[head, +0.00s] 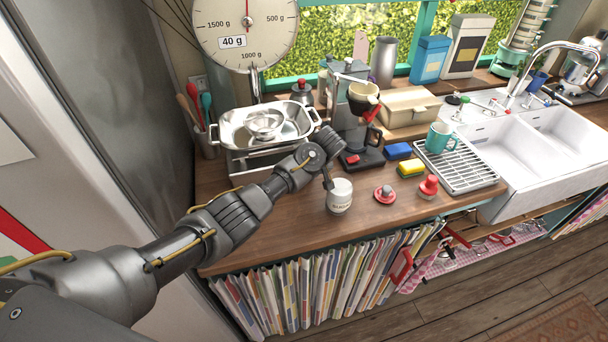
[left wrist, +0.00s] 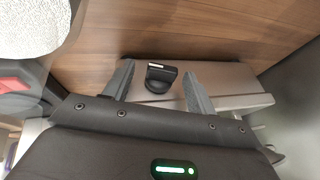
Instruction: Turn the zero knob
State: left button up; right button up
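The zero knob (left wrist: 160,77) is a small black knob with a pale line on top. It sits on the grey metal face of the scale base (left wrist: 235,82) in the left wrist view. My left gripper (left wrist: 158,88) is open, with one finger on each side of the knob and a visible gap to each. In the head view the scale dial (head: 247,30) reads 40 g, and the metal pan (head: 235,137) on the scale holds a small bowl (head: 264,124). The fingers and knob cannot be made out there. My right gripper is not in view.
A white canister (head: 340,196) stands near my left wrist, with a coffee maker (head: 362,157) behind it. Red-topped items (head: 428,187), sponges (head: 411,168) and a drying rack (head: 462,168) lie to the right. The front left wooden counter (head: 250,240) is clear.

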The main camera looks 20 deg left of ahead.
pick_arm(q)
jog(key=shift+r, duration=0.1)
jog(key=v, duration=1)
jog(key=shift+r+b, duration=0.3)
jog(key=shift+b, duration=0.05)
jog(key=shift+s+d, duration=0.1)
